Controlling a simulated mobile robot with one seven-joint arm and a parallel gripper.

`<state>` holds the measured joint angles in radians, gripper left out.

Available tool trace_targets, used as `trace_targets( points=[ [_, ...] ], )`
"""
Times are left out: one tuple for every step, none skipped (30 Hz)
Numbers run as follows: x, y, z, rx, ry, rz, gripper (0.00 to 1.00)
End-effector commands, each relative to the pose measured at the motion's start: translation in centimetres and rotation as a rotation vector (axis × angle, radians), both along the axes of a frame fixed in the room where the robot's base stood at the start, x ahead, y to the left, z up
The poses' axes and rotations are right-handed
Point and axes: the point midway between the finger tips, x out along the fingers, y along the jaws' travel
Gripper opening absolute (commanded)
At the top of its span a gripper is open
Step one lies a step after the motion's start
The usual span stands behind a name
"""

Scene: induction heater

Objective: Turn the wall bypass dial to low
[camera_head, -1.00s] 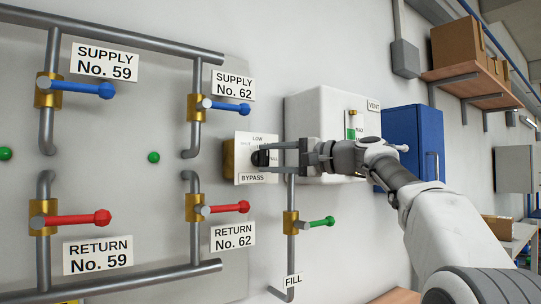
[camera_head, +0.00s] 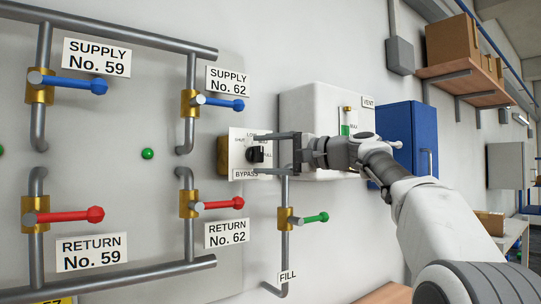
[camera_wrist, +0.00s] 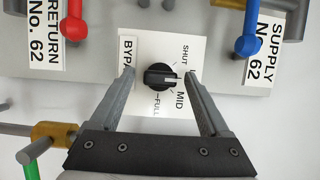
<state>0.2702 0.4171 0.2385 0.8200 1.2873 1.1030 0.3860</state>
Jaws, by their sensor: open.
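The bypass dial (camera_head: 256,155) is a black knob on a white plate (camera_head: 240,172) marked SHUT, LOW, MID and FULL. In the wrist view the dial (camera_wrist: 159,78) sits between my open fingers, with a gap on both sides. In the head view LOW is at the plate's top. My gripper (camera_head: 268,153) is open and empty, its fingers above and below the dial.
Blue supply levers (camera_head: 222,103) and red return levers (camera_head: 222,204) stand out from pipes left of the plate. A green fill lever (camera_head: 313,218) is below my gripper. A white box (camera_head: 330,105) and a blue cabinet (camera_head: 412,135) are on the wall to the right.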

Motion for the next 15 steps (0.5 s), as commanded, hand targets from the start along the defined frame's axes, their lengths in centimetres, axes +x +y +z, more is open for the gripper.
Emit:
trace_targets(
  points=[
    [-0.1,-0.2,0.0,0.000,0.000,-0.001,0.80],
    [-0.2,-0.3,-0.1,0.000,0.000,-0.001,0.80],
    [-0.4,-0.7,-0.1,0.000,0.000,-0.002,0.80],
    [-0.5,-1.0,-0.1,0.001,-0.001,-0.003,0.80],
    [-0.8,-1.4,-0.2,0.001,-0.001,-0.004,0.80],
    [-1.2,-1.9,-0.2,0.000,-0.001,-0.004,0.80],
    [-1.5,-2.4,-0.2,0.000,-0.001,-0.005,0.80],
    [-1.8,-3.0,-0.3,0.000,-0.001,-0.005,0.80],
    [-2.3,-3.8,-0.3,-0.001,-0.001,-0.006,0.80],
    [-2.7,-4.4,-0.3,-0.001,-0.002,-0.007,0.80],
    [-3.2,-5.0,-0.3,0.000,-0.002,-0.006,0.80],
    [-3.7,-5.9,-0.2,0.000,-0.002,-0.007,0.80],
    [-4.1,-6.5,-0.3,-0.001,-0.002,-0.006,0.80],
    [-4.5,-7.2,-0.3,-0.001,-0.002,-0.007,0.80],
    [-5.2,-8.0,-0.3,-0.001,-0.002,-0.006,0.80]
  ],
)
